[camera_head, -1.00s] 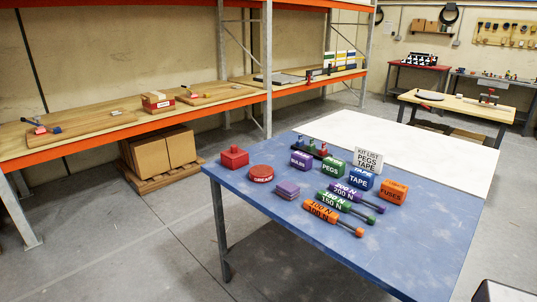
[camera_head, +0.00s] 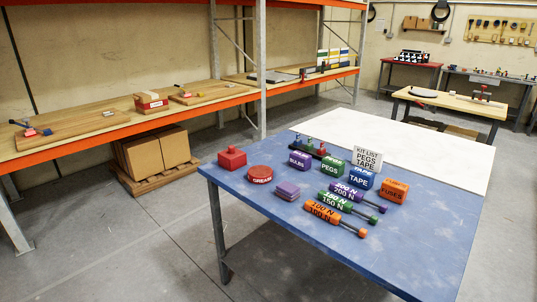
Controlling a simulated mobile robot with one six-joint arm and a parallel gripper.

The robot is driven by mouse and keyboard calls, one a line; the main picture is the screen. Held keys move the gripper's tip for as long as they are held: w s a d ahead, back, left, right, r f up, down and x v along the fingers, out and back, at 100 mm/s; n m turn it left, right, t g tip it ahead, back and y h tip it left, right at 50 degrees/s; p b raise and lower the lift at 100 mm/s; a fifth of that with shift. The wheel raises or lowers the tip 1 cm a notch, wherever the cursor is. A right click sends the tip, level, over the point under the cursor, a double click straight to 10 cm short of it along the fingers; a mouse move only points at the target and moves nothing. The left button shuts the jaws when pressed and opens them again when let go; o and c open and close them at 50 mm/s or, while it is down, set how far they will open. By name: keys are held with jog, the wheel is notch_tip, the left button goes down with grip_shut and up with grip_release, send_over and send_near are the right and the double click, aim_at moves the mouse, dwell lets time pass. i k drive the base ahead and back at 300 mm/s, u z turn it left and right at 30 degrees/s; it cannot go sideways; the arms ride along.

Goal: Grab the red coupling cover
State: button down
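A red block with a small raised top (camera_head: 232,158) sits at the far left corner of the blue table (camera_head: 300,245); it looks like the red coupling cover, though it bears no readable label. A round red tin marked "GREASE" (camera_head: 260,174) is just to its right, apart from it. My gripper is not in view, so its state and its distance from the red block are hidden.
Purple pads (camera_head: 287,191), labelled boxes such as the tape box (camera_head: 361,178), and several torque tools (camera_head: 336,218) crowd the table's middle. A white board (camera_head: 410,150) covers the back. The table's front is clear. Orange-edged shelving (camera_head: 150,122) stands behind; floor at left is open.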

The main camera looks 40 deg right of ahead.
aim_at(232, 159)
jog(key=z, duration=0.85)
jog(key=k, duration=1.05)
jog(key=i, duration=0.95)
jog(key=z, duration=0.1)
